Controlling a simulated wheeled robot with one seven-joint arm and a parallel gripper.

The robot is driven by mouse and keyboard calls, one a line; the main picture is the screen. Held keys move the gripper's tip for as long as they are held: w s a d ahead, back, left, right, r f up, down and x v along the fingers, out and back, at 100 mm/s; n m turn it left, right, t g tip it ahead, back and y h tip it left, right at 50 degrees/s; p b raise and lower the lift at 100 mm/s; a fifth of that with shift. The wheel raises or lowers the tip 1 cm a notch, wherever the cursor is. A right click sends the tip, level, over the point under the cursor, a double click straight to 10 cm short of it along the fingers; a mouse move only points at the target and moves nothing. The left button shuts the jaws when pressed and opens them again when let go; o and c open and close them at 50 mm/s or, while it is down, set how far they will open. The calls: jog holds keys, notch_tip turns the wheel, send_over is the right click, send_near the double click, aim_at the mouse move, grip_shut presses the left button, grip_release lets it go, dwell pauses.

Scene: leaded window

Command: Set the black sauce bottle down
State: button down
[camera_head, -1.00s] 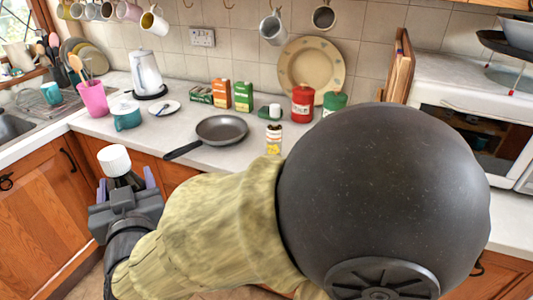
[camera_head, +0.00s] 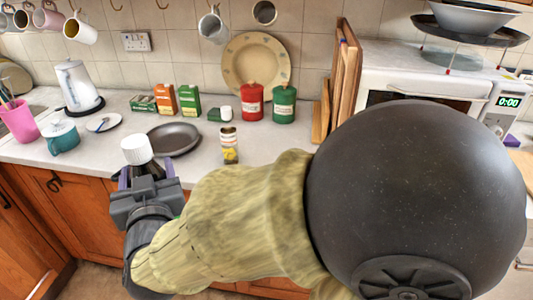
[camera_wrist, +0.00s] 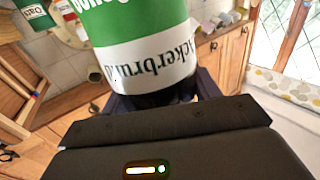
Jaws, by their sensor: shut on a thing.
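The black sauce bottle (camera_head: 137,151) is in my gripper (camera_head: 147,175), with its white cap upward and its dark body mostly hidden by the jaws. In the head view it appears in front of the counter edge, left of the frying pan. In the wrist view the bottle's green and white label (camera_wrist: 145,45) fills the upper middle, and my gripper (camera_wrist: 155,100) is shut on its dark part. No support shows touching the bottle; its base is hidden.
The pale counter (camera_head: 185,185) holds a frying pan (camera_head: 174,139), a small yellow-labelled tin (camera_head: 229,146), a teal pot (camera_head: 62,137), several cartons and red and green canisters (camera_head: 252,101). Bare counter lies around the tin. A microwave (camera_head: 425,85) stands at the right.

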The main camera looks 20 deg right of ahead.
jog(key=shift+d+r, duration=0.1)
jog(key=shift+d, duration=0.05)
jog(key=w+d+r+m+g+h+p, duration=0.1)
jog(key=w+d+r+m+h+p, duration=0.15)
jog(key=w+d+h+p, duration=0.4)
jog(key=w+d+m+g+h+p, duration=0.3)
jog(key=w+d, duration=0.1)
jog(key=d, duration=0.5)
jog(key=w+d+m+g+h+p, duration=0.2)
jog(key=w+d+m+g+p, duration=0.1)
jog(key=d, duration=0.7)
jog(key=w+d+m+g+h+p, duration=0.3)
jog(key=w+d+m, duration=0.1)
jog(key=d, duration=0.5)
jog(key=shift+w+d+r+h, duration=0.35)
jog(key=shift+d, duration=0.05)
jog(key=shift+f+p, duration=0.65)
jog(key=shift+f, duration=2.4)
